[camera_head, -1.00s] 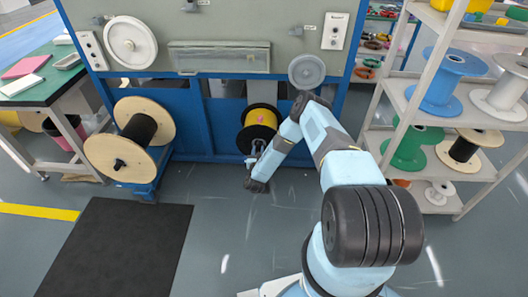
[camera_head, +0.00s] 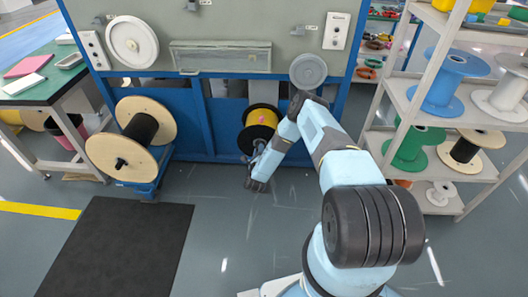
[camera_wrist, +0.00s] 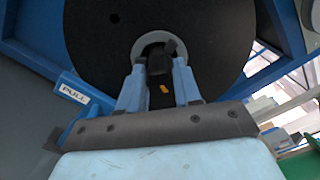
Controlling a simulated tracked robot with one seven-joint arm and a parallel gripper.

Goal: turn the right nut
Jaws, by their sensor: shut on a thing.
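The right nut (camera_wrist: 160,62) is a dark piece at the hub of the right spool. In the wrist view my gripper (camera_wrist: 160,75) has its two blue fingers on either side of it, shut on it. The right spool (camera_wrist: 215,40) fills the top of the wrist view as a black disc with a grey hub ring. In the head view the right spool (camera_head: 262,118) shows yellow winding and a black flange, set low in the blue machine. My gripper (camera_head: 258,150) is at its front there, partly hidden by my wrist, and the nut cannot be made out.
A wooden spool (camera_head: 103,158) with black cable stands at the machine's left. A shelf (camera_head: 395,95) with several spools is on the right. A black mat (camera_head: 125,250) lies on the floor at front left. A blue part labelled PULL (camera_wrist: 72,92) is close beside my gripper.

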